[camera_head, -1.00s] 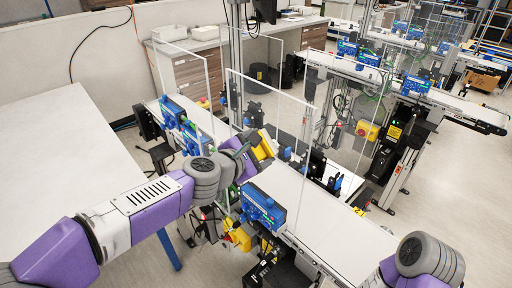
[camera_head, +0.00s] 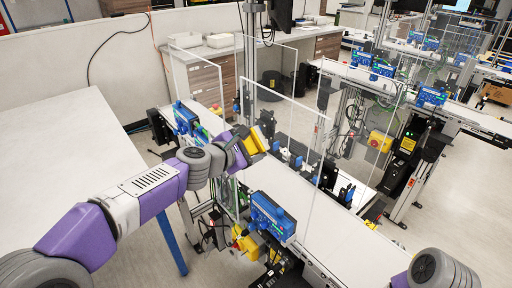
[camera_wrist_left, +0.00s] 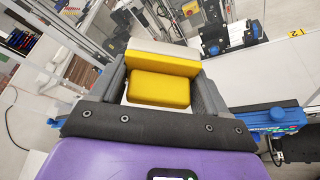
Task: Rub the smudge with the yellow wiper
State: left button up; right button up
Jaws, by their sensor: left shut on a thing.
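The yellow wiper (camera_wrist_left: 160,88) is a yellow block with a pale plate at its far side. My left gripper (camera_wrist_left: 165,75) is shut on it, with a dark finger on each side. In the head view the wiper (camera_head: 256,140) is up by the clear panels over the near conveyor, held by my left gripper (camera_head: 248,146). I cannot tell whether the wiper touches a panel. I cannot make out the smudge in either view. My right gripper is out of view; only part of my right arm shows at the bottom right.
Clear upright panels (camera_head: 285,125) stand along the near conveyor (camera_head: 330,235). A blue sensor box (camera_head: 272,216) sits at its near edge. A white table (camera_head: 60,165) fills the left. Another conveyor (camera_head: 465,115) runs at the right, with open floor between.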

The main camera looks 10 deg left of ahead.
aim_at(278, 151)
pick_arm(q)
jog(key=shift+w+r+p, duration=0.1)
jog(key=shift+r+p, duration=0.4)
jog(key=shift+r, duration=0.1)
jog(key=shift+s+d+f, duration=0.1)
jog(key=shift+s+d, duration=0.7)
jog(key=shift+d, duration=0.25)
jog(key=shift+s+d+r, duration=0.1)
jog(key=shift+s+d, duration=0.7)
jog(key=shift+d, duration=0.2)
jog(key=shift+s+d+f, duration=0.1)
jog(key=shift+s+d, duration=0.7)
jog(key=shift+d, duration=0.25)
jog(key=shift+w+a, duration=0.8)
jog(key=shift+a, duration=0.25)
jog(key=shift+w+a, duration=0.75)
jog(key=shift+a, duration=0.3)
jog(key=shift+w+a, duration=0.8)
jog(key=shift+a, duration=0.25)
jog(key=s+a+b, duration=0.1)
jog(key=s+a, duration=0.2)
jog(key=s, duration=0.2)
jog(key=shift+a, duration=0.35)
